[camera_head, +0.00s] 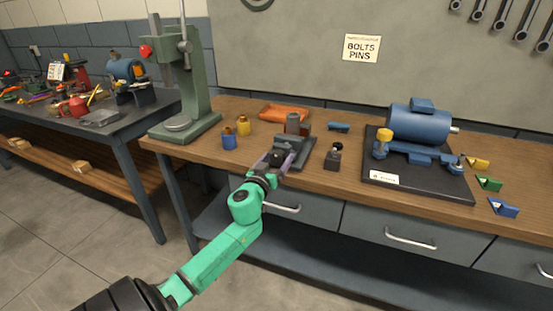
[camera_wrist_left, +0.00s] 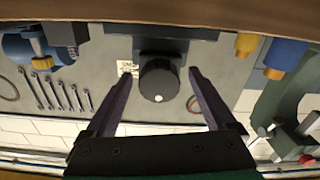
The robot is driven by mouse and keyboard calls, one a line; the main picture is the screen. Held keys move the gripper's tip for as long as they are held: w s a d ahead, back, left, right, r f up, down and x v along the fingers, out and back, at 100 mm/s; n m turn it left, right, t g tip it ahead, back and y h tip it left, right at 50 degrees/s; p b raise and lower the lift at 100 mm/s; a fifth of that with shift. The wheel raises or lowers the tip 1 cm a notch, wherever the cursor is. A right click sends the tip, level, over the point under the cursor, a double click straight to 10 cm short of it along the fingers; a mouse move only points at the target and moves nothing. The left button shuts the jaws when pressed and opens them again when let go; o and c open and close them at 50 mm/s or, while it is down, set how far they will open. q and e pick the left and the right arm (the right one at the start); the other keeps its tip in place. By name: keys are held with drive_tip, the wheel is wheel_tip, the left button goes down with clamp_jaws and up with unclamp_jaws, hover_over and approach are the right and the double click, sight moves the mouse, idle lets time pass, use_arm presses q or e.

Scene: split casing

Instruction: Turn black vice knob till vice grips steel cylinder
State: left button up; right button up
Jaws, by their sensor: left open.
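The grey vice (camera_head: 305,152) sits at the bench's front edge. My left gripper (camera_wrist_left: 161,77) is open, one finger on each side of the knob, with visible gaps. In the head view my left gripper (camera_head: 281,160) partly covers the knob and vice front. My right gripper is not in view.
Blue (camera_head: 229,142) and yellow (camera_head: 243,126) pieces and an orange tray (camera_head: 284,113) stand left of and behind the vice. A small dark block (camera_head: 332,158) stands to its right. A green press (camera_head: 185,85) and a blue motor (camera_head: 418,122) flank the area.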

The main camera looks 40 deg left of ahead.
use_arm(q)
drive_tip(key=shift+w, duration=0.1)
drive_tip(key=shift+c, duration=0.3)
drive_tip(key=c, duration=1.3)
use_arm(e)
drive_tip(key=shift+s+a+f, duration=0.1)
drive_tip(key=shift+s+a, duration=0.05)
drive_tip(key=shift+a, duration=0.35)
